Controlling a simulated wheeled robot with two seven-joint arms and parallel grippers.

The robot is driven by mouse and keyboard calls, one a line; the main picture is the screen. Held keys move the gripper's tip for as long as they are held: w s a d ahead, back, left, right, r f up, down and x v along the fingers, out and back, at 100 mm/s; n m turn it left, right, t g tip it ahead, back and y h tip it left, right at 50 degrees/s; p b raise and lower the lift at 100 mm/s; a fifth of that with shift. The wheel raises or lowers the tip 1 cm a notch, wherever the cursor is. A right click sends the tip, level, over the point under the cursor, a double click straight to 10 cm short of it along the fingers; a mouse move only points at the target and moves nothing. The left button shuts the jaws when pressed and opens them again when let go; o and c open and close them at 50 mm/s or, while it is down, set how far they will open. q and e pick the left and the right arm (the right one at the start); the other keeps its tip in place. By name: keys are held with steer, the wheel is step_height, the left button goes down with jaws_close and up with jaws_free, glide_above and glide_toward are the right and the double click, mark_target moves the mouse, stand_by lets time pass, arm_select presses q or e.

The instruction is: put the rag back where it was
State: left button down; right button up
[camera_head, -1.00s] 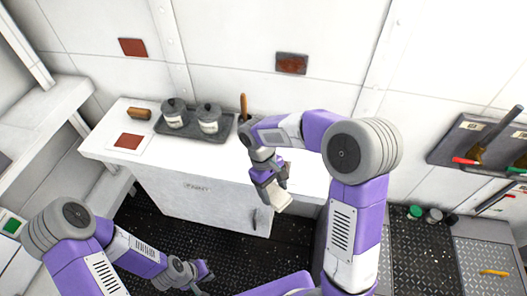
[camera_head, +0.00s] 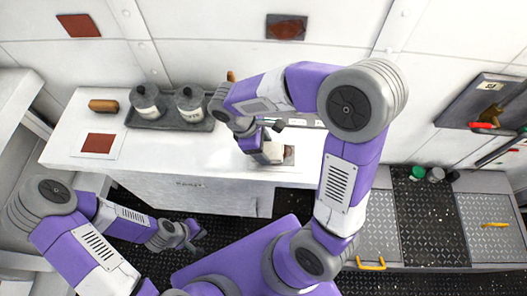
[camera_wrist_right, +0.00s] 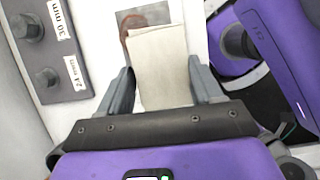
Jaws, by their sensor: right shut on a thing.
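The rag is a cream folded cloth (camera_wrist_right: 160,68), held between the two grey fingers of my right gripper (camera_wrist_right: 163,88) in the right wrist view. In the head view, my right gripper (camera_head: 268,148) is over the right part of the white counter, with the rag (camera_head: 273,151) at its tip. A grey picture card with a reddish-brown shape (camera_wrist_right: 146,18) lies just beyond the rag, partly hidden by it. I cannot tell whether the rag touches the counter. My left gripper (camera_head: 192,232) hangs low in front of the counter, away from the rag; its fingers are too small to judge.
A dark tray (camera_head: 150,123) with two lidded pots (camera_head: 190,104) stands on the counter (camera_head: 205,155), left of my right gripper. A brown brush (camera_head: 103,106) and a card with a red square (camera_head: 99,143) lie further left. A grey rack of labelled bolts (camera_wrist_right: 52,50) is close by.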

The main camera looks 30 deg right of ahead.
steer(key=shift+f, duration=1.35)
steer(key=shift+f+b, duration=0.2)
steer(key=shift+b, duration=0.15)
steer(key=o, duration=1)
steer(key=shift+r, duration=0.15)
steer(key=shift+w+r, duration=0.1)
steer(key=shift+r, duration=0.2)
steer(key=p+v, duration=0.3)
steer(key=v, duration=0.8)
steer(key=shift+w+a+r+p, duration=0.1)
steer(key=shift+a+r+p, duration=0.15)
steer(key=shift+p, duration=0.1)
